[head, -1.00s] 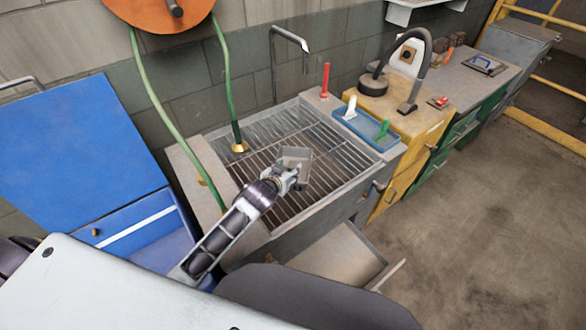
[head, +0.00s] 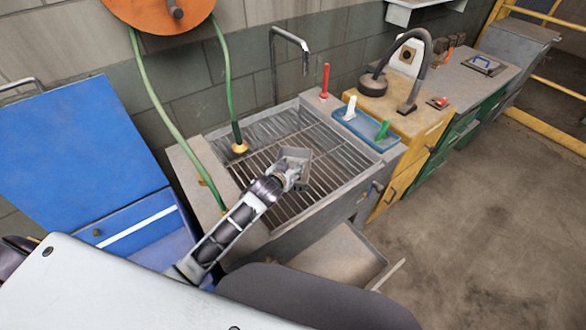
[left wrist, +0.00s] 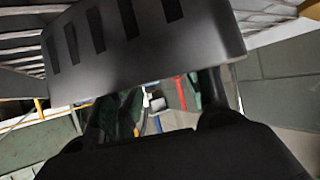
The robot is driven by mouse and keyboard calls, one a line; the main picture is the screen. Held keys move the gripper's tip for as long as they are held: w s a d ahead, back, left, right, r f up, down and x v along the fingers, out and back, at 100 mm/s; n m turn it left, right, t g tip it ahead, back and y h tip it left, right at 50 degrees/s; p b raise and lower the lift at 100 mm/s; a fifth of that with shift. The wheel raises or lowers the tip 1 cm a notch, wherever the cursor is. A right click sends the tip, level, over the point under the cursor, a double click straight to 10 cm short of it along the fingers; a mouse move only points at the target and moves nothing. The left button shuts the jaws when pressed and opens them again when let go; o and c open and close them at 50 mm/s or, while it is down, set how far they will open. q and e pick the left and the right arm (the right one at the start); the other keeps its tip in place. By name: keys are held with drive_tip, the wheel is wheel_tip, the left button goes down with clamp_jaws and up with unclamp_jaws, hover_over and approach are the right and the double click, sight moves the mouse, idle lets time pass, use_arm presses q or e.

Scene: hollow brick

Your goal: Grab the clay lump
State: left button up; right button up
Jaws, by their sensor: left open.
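I cannot make out a clay lump in either view. A grey, box-like block (head: 299,158) with a hollow side shows over the sink grate (head: 262,147), at the end of my left arm. My left gripper (head: 291,172) is open, right at this block; whether they touch is hard to tell. In the left wrist view the gripper's dark fingers (left wrist: 160,105) stand apart, with a gap between them. A dark slab with several slots (left wrist: 145,40) fills the top of that view, in front of the fingers. My right gripper is not in view.
A blue tray (head: 361,127) with white and green handled tools and a red upright tool (head: 325,80) stand right of the sink. A tap (head: 275,60) and a green hose with brass nozzle (head: 239,147) hang near the grate. An open drawer (head: 335,256) juts out below.

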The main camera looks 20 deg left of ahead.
sight(293, 164)
use_arm(q)
drive_tip(key=shift+x, duration=1.25)
drive_tip(key=shift+c, duration=0.5)
drive_tip(key=c, duration=0.9)
drive_tip(key=shift+o, duration=0.2)
drive_tip(key=shift+r, duration=0.15)
drive_tip(key=shift+r, duration=4.9)
